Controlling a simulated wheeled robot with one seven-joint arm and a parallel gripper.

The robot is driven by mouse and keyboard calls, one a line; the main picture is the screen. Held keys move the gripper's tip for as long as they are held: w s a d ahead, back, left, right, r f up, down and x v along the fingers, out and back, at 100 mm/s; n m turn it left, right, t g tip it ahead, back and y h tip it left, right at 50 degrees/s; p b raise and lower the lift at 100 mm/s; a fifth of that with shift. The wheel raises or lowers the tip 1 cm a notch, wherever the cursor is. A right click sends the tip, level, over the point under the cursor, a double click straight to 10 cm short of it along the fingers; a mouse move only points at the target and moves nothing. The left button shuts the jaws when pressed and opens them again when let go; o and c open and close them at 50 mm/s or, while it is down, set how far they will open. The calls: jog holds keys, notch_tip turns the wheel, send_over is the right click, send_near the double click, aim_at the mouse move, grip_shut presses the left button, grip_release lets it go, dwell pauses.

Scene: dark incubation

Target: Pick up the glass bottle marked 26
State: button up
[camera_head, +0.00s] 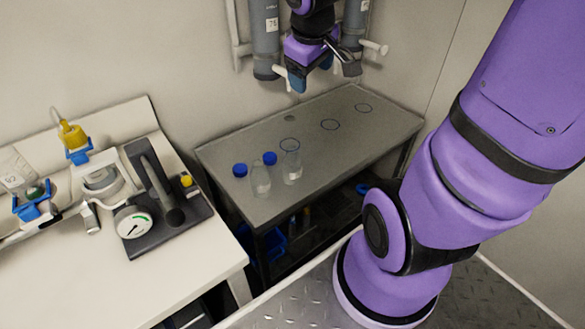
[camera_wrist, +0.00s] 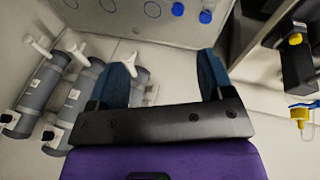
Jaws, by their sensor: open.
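Clear glass bottles stand at the near left part of the grey metal table (camera_head: 318,155). One bottle (camera_head: 292,172) is at the right of the group and another (camera_head: 261,184) is to its left. Blue caps (camera_head: 240,170) show beside them; how each cap sits on its bottle is unclear. No number is readable, so I cannot tell which is marked 26. My gripper (camera_head: 322,72) is open and empty, high above the table's back edge, apart from the bottles. In the wrist view my gripper (camera_wrist: 164,68) shows its two fingers spread, with blue caps (camera_wrist: 205,16) beyond them at the top.
Grey cylinders (camera_head: 265,35) with white handles hang on the wall close to my gripper; they also show in the wrist view (camera_wrist: 85,90). Blue rings (camera_head: 330,125) mark the table's clear right half. A white bench (camera_head: 180,285) with instruments stands at left.

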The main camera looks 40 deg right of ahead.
jog(key=w+d+f+n, duration=0.1)
jog(key=w+d+f, duration=0.2)
jog(key=w+f, duration=0.15)
jog(key=n+t+y, duration=0.2)
jog(key=n+y, duration=0.2)
jog(key=y, duration=0.2)
send_near(292, 149)
jog(key=shift+s+d+x, duration=0.1)
jog(key=shift+d+x, duration=0.05)
jog(key=shift+x, duration=1.15)
jog(key=shift+s+d+x, duration=0.1)
jog(key=shift+s+x, duration=0.05)
jog(key=shift+x, duration=3.95)
jog(key=shift+a, duration=0.15)
grip_shut()
jog(key=shift+w+r, duration=0.1)
jog(key=shift+r, duration=0.15)
